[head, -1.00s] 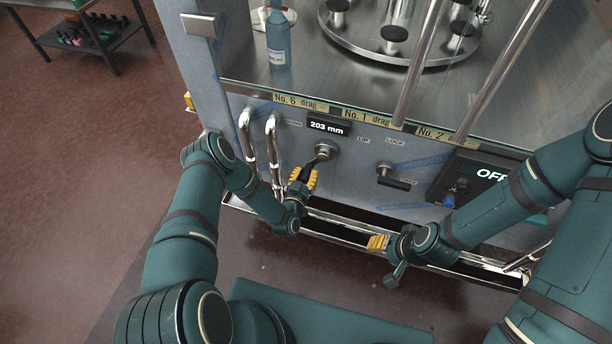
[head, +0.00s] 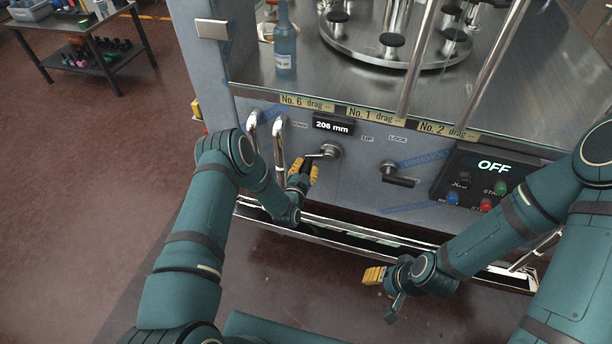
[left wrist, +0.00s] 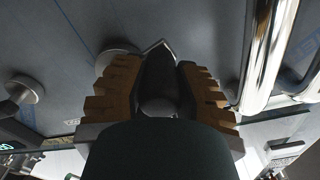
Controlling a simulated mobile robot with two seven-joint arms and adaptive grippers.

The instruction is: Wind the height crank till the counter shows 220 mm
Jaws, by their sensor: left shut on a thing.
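The height crank (head: 329,152) has a round metal hub on the machine's front panel. Its arm points left to a dark handle, which also shows in the left wrist view (left wrist: 157,75). My left gripper (head: 304,171) is shut on the crank handle, its yellow fingers on either side of it; they also show in the left wrist view. The counter (head: 333,124) above the crank reads 206 mm. My right gripper (head: 374,276) is empty-looking, low in front of the machine, away from the panel; its finger gap cannot be made out.
Chrome bar handles (head: 279,150) stand just left of the crank. A lock lever (head: 398,176) and a control box (head: 484,184) showing OFF are to the right. A metal ledge (head: 340,235) runs below. A blue bottle (head: 285,45) stands on the deck above.

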